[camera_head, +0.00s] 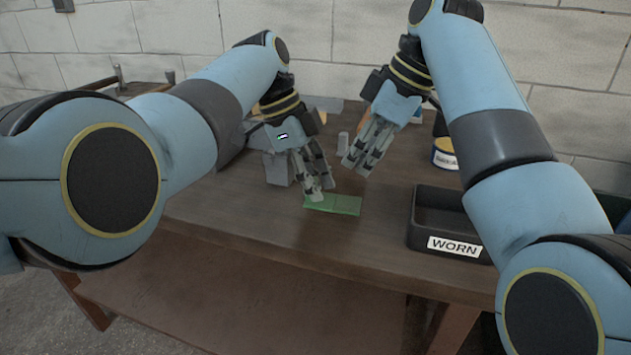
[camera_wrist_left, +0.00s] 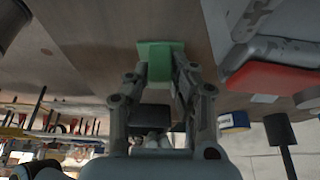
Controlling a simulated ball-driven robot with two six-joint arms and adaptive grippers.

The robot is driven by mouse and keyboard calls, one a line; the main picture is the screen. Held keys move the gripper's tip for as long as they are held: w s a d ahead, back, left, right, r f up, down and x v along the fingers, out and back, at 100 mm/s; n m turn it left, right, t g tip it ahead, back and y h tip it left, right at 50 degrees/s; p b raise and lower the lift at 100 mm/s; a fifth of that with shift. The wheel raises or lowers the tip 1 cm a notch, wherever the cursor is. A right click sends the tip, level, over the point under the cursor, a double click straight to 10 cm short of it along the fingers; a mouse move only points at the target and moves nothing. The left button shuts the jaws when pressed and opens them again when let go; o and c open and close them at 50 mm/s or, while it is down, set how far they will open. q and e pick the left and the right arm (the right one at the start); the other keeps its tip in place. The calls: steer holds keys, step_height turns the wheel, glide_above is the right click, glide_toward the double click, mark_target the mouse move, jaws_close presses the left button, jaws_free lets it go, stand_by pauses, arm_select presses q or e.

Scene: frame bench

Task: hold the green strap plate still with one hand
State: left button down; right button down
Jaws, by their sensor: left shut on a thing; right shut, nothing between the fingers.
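The green strap plate (camera_head: 338,204) lies flat on the brown bench (camera_head: 270,222) in the head view. My left gripper (camera_head: 319,194) is at the plate's left end, with its fingers shut on it. In the left wrist view the plate (camera_wrist_left: 158,58) sits between the two fingertips of my left gripper (camera_wrist_left: 160,72). My right gripper (camera_head: 358,168) is shut and empty, above the bench and behind the plate, apart from it.
A black tray (camera_head: 425,222) labelled WORN stands to the right of the plate. A tin with a yellow band (camera_head: 444,155) stands behind the tray. The bench in front of the plate is clear down to its front edge.

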arm_select(q)
steer(key=shift+f, duration=0.15)
steer(key=c, duration=1.1)
jaws_free()
steer(key=shift+r, duration=0.2)
